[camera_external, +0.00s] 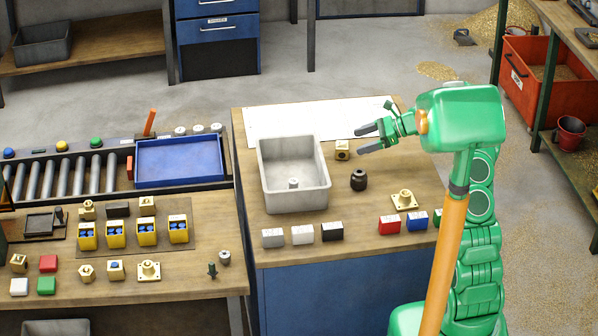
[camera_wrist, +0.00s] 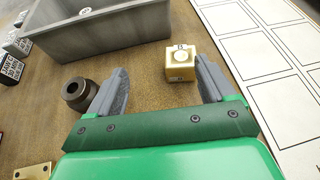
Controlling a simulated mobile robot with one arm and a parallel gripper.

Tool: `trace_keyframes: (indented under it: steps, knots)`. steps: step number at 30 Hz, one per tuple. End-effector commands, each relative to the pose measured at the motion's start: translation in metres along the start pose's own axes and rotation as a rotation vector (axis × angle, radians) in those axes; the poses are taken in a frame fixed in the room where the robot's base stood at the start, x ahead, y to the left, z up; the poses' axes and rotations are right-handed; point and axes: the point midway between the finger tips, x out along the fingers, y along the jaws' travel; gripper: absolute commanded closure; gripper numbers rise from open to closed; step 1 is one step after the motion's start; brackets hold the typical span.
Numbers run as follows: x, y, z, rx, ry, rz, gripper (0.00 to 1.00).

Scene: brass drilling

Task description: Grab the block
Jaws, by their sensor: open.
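A small brass cube-like block (camera_external: 342,150) with a round hole or disc on its face stands on the wooden worktop, right of the grey bin. In the wrist view the block (camera_wrist: 180,65) is ahead, between the lines of the two fingers and nearer the right one. My gripper (camera_external: 365,139) is open and empty, to the right of the block in the outside view. Its fingers also show in the wrist view (camera_wrist: 162,80), apart from the block and not around it.
A grey bin (camera_external: 265,180) stands left of the block. A dark round part (camera_external: 358,180) is close by, near the left finger in the wrist view (camera_wrist: 78,93). A brass flange (camera_external: 404,200), red block (camera_external: 389,225) and blue block (camera_external: 417,221) lie nearer the front. A white gridded sheet (camera_external: 300,113) lies behind.

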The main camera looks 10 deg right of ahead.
Motion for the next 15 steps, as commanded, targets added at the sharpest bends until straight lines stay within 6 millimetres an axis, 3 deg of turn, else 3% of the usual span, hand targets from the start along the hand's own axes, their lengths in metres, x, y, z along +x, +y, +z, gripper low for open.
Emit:
trace_keyframes:
  steps: [6, 15]
  knots:
    - [0.002, -0.021, -0.025, 0.077, -0.022, -0.042, 0.17]
    - [0.020, -0.025, -0.026, 0.087, -0.026, -0.049, 0.17]
